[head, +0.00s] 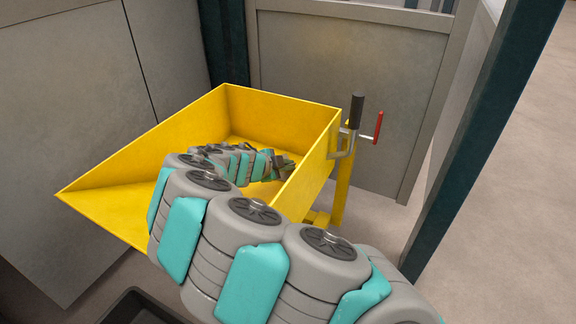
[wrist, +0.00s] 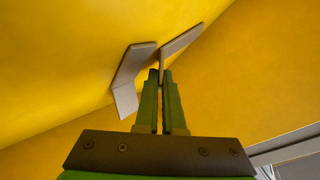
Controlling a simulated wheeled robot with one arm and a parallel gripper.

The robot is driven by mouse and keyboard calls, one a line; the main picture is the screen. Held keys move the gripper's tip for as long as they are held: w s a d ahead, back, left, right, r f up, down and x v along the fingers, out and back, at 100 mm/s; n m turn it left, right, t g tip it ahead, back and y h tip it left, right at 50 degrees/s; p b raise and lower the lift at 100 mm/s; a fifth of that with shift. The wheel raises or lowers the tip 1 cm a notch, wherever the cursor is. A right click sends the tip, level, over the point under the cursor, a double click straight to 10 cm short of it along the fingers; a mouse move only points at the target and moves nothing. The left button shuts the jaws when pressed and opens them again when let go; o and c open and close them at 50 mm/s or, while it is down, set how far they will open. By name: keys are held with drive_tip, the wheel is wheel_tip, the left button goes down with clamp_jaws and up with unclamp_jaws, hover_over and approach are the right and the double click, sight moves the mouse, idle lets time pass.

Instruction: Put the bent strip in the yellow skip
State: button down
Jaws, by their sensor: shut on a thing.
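The yellow skip (head: 282,118) stands open in the middle of the head view, and my arm reaches over its front into it. In the wrist view my gripper (wrist: 161,78) has green fingers closed on the grey bent strip (wrist: 127,72). The strip is folded at an angle, with one part to the left of the fingertips and another running up to the right. Yellow skip walls (wrist: 60,60) fill the view behind it. Whether the strip touches the skip cannot be told. In the head view the strip is too small to make out clearly.
A crank handle with a dark grip (head: 357,110) and a red lever (head: 378,127) stand at the skip's right side. Grey panels (head: 350,70) close off the back and left. A dark teal post (head: 480,140) rises at the right. A dark tray (head: 140,308) shows at lower left.

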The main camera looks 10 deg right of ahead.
drive_tip(key=c, duration=1.3)
unclamp_jaws()
drive_tip(key=v, duration=1.2)
